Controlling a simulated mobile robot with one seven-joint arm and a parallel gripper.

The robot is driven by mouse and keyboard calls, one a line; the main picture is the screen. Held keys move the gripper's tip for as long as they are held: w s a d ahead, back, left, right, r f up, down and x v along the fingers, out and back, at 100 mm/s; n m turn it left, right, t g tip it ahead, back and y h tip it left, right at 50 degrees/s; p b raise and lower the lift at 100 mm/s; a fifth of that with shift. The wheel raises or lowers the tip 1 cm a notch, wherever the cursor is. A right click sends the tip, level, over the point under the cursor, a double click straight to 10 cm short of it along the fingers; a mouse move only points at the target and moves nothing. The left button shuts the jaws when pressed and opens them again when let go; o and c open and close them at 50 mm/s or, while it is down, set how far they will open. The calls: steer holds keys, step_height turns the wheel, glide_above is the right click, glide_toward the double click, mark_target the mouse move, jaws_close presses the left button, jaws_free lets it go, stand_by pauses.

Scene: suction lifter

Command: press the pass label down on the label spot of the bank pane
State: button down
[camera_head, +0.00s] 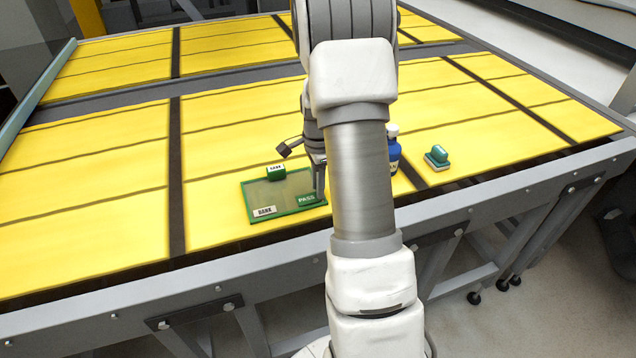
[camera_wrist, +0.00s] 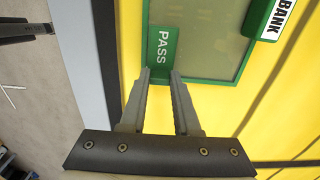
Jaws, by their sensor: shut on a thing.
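The bank pane (camera_head: 285,192) is a dull olive sheet in a green frame, lying flat on the yellow table. Its corner also shows in the wrist view (camera_wrist: 214,45). A white "BANK" tag is at its front left. The green pass label (camera_head: 306,199), with white "PASS" lettering, is over the pane's front right corner; it also shows in the wrist view (camera_wrist: 162,48). My gripper (camera_wrist: 161,73) is shut on the label's end. I cannot tell whether the label touches the pane. No label spot is visible.
A green block marked "BANK" (camera_head: 276,172) is at the pane's back edge. A blue bottle (camera_head: 393,152) with a white cap, partly behind my arm, and a green-and-white block (camera_head: 437,158) stand to the right. The yellow table (camera_head: 90,200) is clear to the left.

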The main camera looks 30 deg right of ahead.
steer(key=c, duration=0.6)
jaws_free()
steer(key=shift+o, duration=0.2)
step_height(320, 180, up, 17)
steer(key=s+a+r+n+t, duration=0.1)
steer(key=s+a+r+n, duration=0.25)
steer(key=a+r, duration=0.2)
steer(key=s+a+r+n+t, duration=0.1)
steer(key=s+a+n+t, duration=0.3)
steer(key=s+a+n, duration=1.2)
steer(key=shift+s+n+t, duration=0.3)
steer(key=shift+s+n, duration=0.15)
steer(key=shift+n, duration=0.2)
